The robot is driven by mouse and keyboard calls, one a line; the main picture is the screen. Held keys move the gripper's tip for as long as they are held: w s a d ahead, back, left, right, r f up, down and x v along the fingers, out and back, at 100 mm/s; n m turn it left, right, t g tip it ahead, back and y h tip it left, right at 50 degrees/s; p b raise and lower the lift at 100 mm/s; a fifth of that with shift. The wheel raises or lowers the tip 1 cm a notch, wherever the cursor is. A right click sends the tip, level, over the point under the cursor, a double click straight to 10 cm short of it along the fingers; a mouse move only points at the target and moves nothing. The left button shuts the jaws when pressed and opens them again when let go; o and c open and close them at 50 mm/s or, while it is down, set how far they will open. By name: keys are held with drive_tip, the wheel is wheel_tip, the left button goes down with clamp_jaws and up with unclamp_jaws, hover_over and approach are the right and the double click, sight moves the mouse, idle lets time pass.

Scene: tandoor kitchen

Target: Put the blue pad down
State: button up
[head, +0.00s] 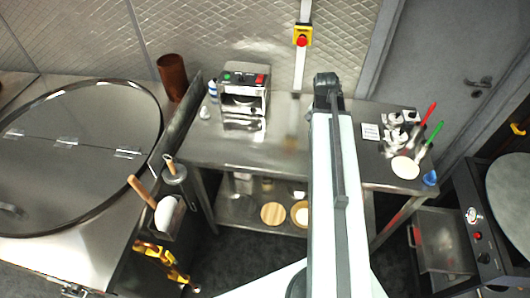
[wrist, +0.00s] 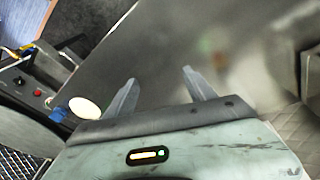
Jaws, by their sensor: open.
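A small blue thing (head: 430,178), which looks like the blue pad, sits at the right front corner of the steel table (head: 218,150). In the wrist view the blue thing (wrist: 60,114) is at the left, beside a pale round disc (wrist: 84,108). My gripper (wrist: 159,80) is open, with nothing between its fingers, over bare steel tabletop. The blue thing is well to the left of the fingers in the wrist view. In the head view my arm hides the gripper's fingers.
The pale disc (head: 405,167) lies near red- and green-handled tools (head: 428,125) on the table's right. A steel machine (head: 243,98) stands on its left. A large round lid (head: 80,155) is farther left. A unit with knobs (head: 480,235) stands at the right.

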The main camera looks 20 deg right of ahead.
drive_tip(key=w+a+n+y, duration=0.2)
drive_tip(key=a+n, duration=0.9)
drive_tip(key=a, duration=2.1)
drive_tip(key=shift+w+a+f+n, duration=0.15)
drive_tip(key=shift+w+a+n, duration=0.05)
drive_tip(key=shift+a+n, duration=0.15)
